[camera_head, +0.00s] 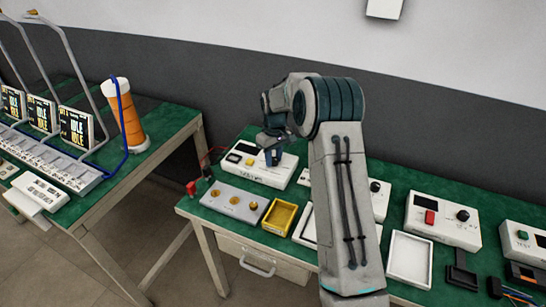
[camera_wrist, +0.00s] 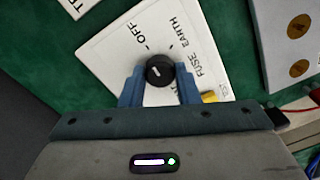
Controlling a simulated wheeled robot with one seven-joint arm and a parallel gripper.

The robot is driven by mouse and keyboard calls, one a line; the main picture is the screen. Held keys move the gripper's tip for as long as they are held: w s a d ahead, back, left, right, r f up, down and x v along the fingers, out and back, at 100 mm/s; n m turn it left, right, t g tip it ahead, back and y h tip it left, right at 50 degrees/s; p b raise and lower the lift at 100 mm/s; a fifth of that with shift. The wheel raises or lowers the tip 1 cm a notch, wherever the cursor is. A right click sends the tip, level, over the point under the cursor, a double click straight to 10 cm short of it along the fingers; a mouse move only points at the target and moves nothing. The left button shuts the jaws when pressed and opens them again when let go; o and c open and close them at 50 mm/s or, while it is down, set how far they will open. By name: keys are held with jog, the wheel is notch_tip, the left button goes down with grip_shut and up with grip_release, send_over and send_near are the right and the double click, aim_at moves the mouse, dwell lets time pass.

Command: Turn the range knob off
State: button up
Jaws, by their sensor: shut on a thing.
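The range knob (camera_wrist: 160,60) is a small round black knob with a short white mark. It sits on a white panel (camera_wrist: 108,52) printed OFF, EARTH and FUSE around it. The white mark is small, and I cannot tell for sure which label it points to. My gripper (camera_wrist: 159,74) has its two blue fingers on either side of the knob and is shut on it. In the head view, my gripper (camera_head: 271,156) reaches down onto the white tester box (camera_head: 262,176) with a dark display; the knob is hidden there.
A grey plate with brass discs (camera_head: 235,204) and a yellow tray (camera_head: 280,217) lie in front of the box. Red and black clips (camera_head: 191,188) lie to its left. A white tray (camera_head: 409,260) and other boxes stand to the right.

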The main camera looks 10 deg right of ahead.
aim_at(274, 158)
jog(key=o, duration=1)
notch_tip(274, 158, up, 14)
jog(key=shift+w+d+f, duration=0.1)
jog(key=shift+d, duration=0.05)
jog(key=s+r+m+t, duration=0.1)
jog(key=s+r, duration=0.3)
jog(key=s, duration=0.5)
jog(key=s+r+m+t, duration=0.1)
jog(key=s+r+m, duration=0.15)
jog(key=s, duration=0.75)
jog(key=s+f, duration=0.1)
jog(key=s, duration=0.5)
jog(key=s+f+m, duration=0.1)
jog(key=s, duration=0.5)
jog(key=s+f+m, duration=0.1)
jog(key=s, duration=0.5)
jog(key=shift+a+f+t, duration=0.3)
jog(key=shift+f+t, duration=0.1)
